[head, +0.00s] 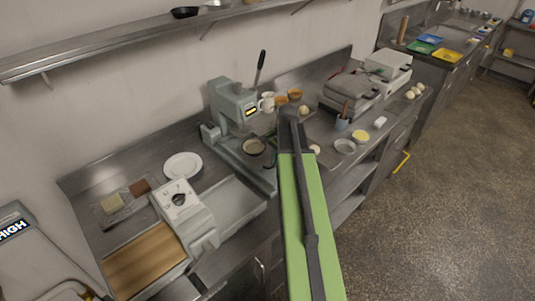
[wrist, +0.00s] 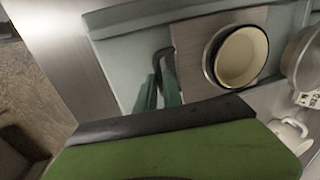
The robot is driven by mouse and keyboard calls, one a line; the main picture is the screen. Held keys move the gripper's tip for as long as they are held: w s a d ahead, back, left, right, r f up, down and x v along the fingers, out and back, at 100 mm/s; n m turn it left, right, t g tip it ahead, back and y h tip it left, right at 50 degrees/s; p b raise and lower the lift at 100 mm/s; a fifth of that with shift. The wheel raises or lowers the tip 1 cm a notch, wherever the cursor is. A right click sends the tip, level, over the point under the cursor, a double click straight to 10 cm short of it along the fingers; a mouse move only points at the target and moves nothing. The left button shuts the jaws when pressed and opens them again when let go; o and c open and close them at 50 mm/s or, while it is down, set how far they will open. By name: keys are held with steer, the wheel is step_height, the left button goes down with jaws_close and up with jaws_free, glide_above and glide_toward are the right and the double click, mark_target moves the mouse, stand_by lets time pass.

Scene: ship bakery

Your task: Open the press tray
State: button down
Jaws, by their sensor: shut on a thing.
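The press (head: 232,104) is a grey-green machine with a raised black lever, standing on the counter in the head view. Its tray (wrist: 188,48) is a flat metal plate on the press base, carrying a round cream-coloured dish (wrist: 240,56) with a dark rim; the dish also shows in the head view (head: 254,147). The dish lies beside the press head (wrist: 306,66), not fully under it. My gripper (wrist: 160,90) is shut on the dark tray handle (wrist: 162,62) at the plate's edge. In the head view my green arm hides the fingertips.
A grey machine with a dial (head: 178,198) and a wooden board (head: 146,262) stand at front left. A white plate (head: 183,165) lies behind them. White mugs (head: 267,102), small bowls (head: 345,146) and a grill press (head: 348,92) stand farther right. The floor at right is clear.

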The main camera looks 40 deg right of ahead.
steer(key=s, duration=0.5)
steer(key=s+d, duration=0.1)
steer(key=s, duration=0.2)
steer(key=shift+s, duration=0.3)
steer(key=c, duration=1.5)
jaws_free()
steer(key=shift+r, duration=0.1)
steer(key=s+r+p, duration=0.1)
steer(key=r+p, duration=0.4)
steer(key=s+r+p, duration=0.1)
steer(key=r+p, duration=0.5)
steer(key=s+r+p, duration=0.1)
steer(key=r+p, duration=0.5)
steer(key=shift+d, duration=0.3)
steer(key=shift+f, duration=0.1)
